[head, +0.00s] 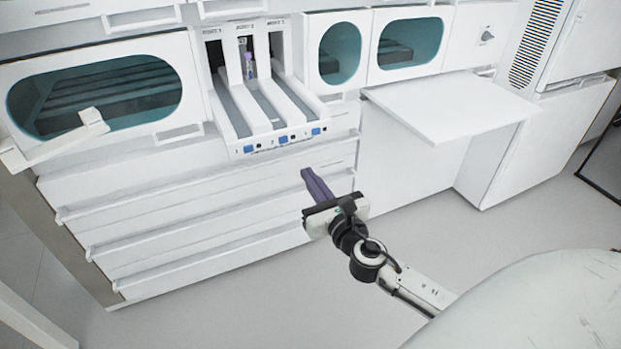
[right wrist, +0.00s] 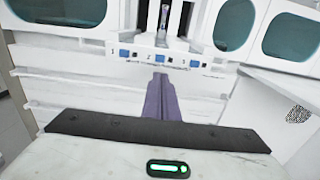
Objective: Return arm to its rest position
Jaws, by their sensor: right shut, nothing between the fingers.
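My right gripper (head: 308,174) reaches in from the lower right in the head view. Its purple fingers are shut together with nothing between them. It hangs in free air in front of the white machine, below the tube track (head: 262,102). The right wrist view also shows the shut fingers (right wrist: 159,82), pointing at the track's front edge. A tube with a purple cap (head: 248,66) stands upright in the middle lane of the track, apart from the gripper. It also shows in the right wrist view (right wrist: 164,17). My left gripper is not in view.
A white shelf (head: 450,105) juts out to the right of the track. A white handle (head: 60,140) sticks out at the left. Drawer fronts with ledges (head: 200,200) lie below the track. Grey floor (head: 230,300) is open in front of the machine.

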